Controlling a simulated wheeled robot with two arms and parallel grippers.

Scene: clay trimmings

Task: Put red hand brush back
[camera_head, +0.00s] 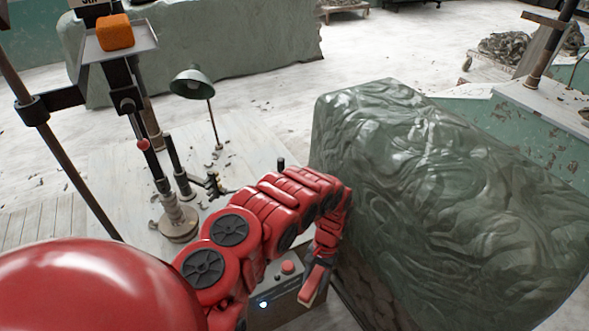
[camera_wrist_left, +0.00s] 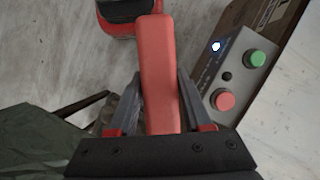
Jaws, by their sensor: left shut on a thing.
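The red hand brush (camera_head: 310,285) hangs at the end of my left arm, low in the middle of the head view. In the left wrist view its long red handle (camera_wrist_left: 158,50) lies between the two fingers of my left gripper (camera_wrist_left: 157,84). My left gripper (camera_head: 318,268) is shut on the brush, beside the large green clay block. I cannot make out the bristles clearly in either view. My right gripper is not in view.
A control box (camera_head: 268,308) with a lit lamp and buttons is close by; its green button (camera_wrist_left: 255,58) shows in the wrist view. The glossy green clay block (camera_head: 440,190) fills the right. A lamp (camera_head: 192,84) and an orange block (camera_head: 115,32) stand behind.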

